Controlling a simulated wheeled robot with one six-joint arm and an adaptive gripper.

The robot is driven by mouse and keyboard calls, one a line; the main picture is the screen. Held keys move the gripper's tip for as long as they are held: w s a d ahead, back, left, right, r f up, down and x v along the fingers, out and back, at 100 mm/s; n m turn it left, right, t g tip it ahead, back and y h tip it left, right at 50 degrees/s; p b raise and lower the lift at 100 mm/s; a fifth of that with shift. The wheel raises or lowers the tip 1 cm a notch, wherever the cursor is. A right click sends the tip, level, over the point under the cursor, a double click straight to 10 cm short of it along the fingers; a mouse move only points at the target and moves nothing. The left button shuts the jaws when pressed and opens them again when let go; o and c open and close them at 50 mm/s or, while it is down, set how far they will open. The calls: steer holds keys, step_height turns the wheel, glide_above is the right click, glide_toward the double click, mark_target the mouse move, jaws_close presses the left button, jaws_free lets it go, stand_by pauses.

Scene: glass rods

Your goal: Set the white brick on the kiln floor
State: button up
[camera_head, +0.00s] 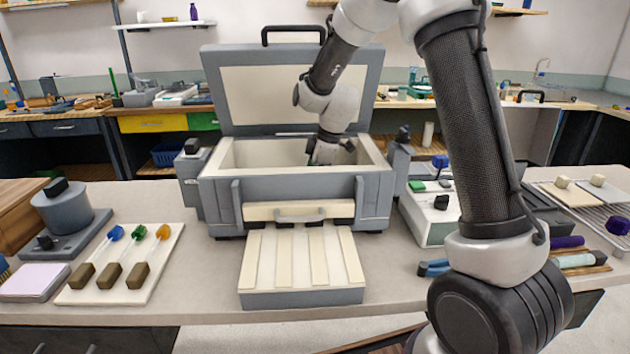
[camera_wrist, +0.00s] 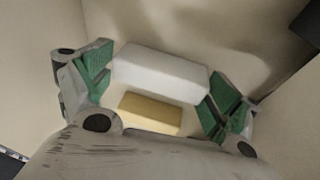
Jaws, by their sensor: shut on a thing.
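The kiln (camera_head: 310,190) stands open in the middle of the bench, its lid raised at the back. My gripper (camera_head: 330,152) reaches down inside the chamber; the front wall hides part of it in the head view. In the wrist view my gripper (camera_wrist: 160,85) has its green pads at the two ends of the white brick (camera_wrist: 160,70) and is shut on it. A smaller yellowish block (camera_wrist: 150,112) shows beside the brick, closer to my palm; I cannot tell whether they are joined. The pale kiln floor (camera_wrist: 190,22) shows behind the brick. I cannot tell whether the brick touches it.
The kiln walls stand close around my gripper. A ridged block (camera_head: 300,265) lies in front of the kiln. A board with several coloured rods (camera_head: 125,265) is at left. A control box (camera_head: 432,212) and a wire rack (camera_head: 600,205) are at right.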

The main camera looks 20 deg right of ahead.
steer(key=o, duration=0.9)
steer(key=shift+f, duration=0.1)
steer(key=shift+o, duration=0.2)
steer(key=s+d+r+m, duration=0.25)
steer(key=s+r, duration=0.25)
steer(key=r, duration=0.3)
steer(key=s+d+r+m, duration=0.1)
steer(key=s+d+r, duration=0.35)
steer(key=r, duration=0.45)
steer(key=s+d+m, duration=0.2)
steer(key=s+m, duration=0.2)
steer(key=s, duration=0.4)
steer(key=s+d+m+t+h, duration=0.1)
steer(key=s+d+m, duration=0.2)
steer(key=s, duration=0.5)
steer(key=s+d+m+t+h, duration=0.1)
steer(key=s+d+m, duration=0.2)
steer(key=s, duration=0.5)
steer(key=shift+s+m, duration=0.25)
steer(key=shift+m, duration=0.6)
steer(key=shift+f, duration=0.1)
